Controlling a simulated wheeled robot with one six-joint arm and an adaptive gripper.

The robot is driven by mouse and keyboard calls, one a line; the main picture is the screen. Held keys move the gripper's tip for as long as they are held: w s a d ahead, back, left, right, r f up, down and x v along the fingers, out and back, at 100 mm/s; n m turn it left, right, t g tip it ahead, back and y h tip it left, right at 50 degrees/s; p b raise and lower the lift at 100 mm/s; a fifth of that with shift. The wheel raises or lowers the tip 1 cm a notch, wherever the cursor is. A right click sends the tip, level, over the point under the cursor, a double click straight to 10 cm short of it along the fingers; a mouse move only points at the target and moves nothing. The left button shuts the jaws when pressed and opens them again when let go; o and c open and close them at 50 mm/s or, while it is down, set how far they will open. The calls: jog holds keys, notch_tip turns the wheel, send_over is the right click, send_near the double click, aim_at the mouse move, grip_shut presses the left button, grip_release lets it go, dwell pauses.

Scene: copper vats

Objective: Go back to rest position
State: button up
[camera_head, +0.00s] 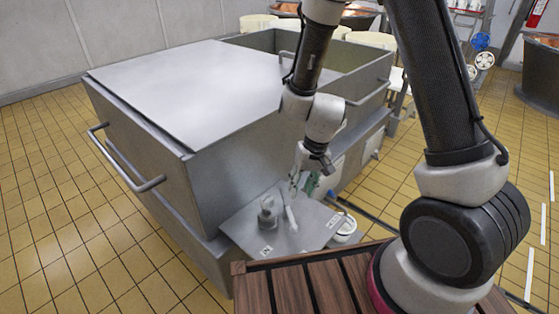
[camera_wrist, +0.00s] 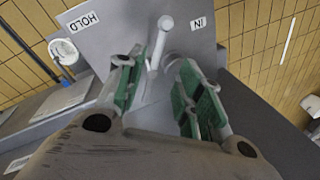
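My gripper (camera_head: 305,184) hangs above a grey plate (camera_head: 247,232) at the near corner of a large metal vat. In the wrist view my gripper (camera_wrist: 162,85) is open, with its green-padded fingers apart and nothing clasped between them. A pale rod with a round end (camera_wrist: 164,28) stands out from the plate (camera_wrist: 120,30), seen just past the gap between the fingers. In the head view a pale rod (camera_head: 291,218) and a grey knob-like piece (camera_head: 267,213) are on the plate.
The metal vat (camera_head: 150,180) with a flat lid (camera_head: 195,90) and side handle (camera_head: 125,165) fills the left and middle. Wooden slats (camera_head: 310,290) lie in front. A small white container (camera_head: 345,228) is right of the plate. Tiled floor at left (camera_head: 40,200) is clear.

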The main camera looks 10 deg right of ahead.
jog(key=s+d+r+t, duration=0.1)
jog(key=s+d+r, duration=0.4)
jog(key=r, duration=0.5)
jog(key=s+d+r+t+h, duration=0.1)
jog(key=s+d+r+t, duration=0.1)
jog(key=s+d+r, duration=0.3)
jog(key=s+d+r+t+h, duration=0.1)
jog(key=s+d+r, duration=0.4)
jog(key=d+r, duration=0.4)
notch_tip(320, 180, up, 7)
jog(key=shift+s+d+r, duration=0.2)
jog(key=shift+s, duration=0.05)
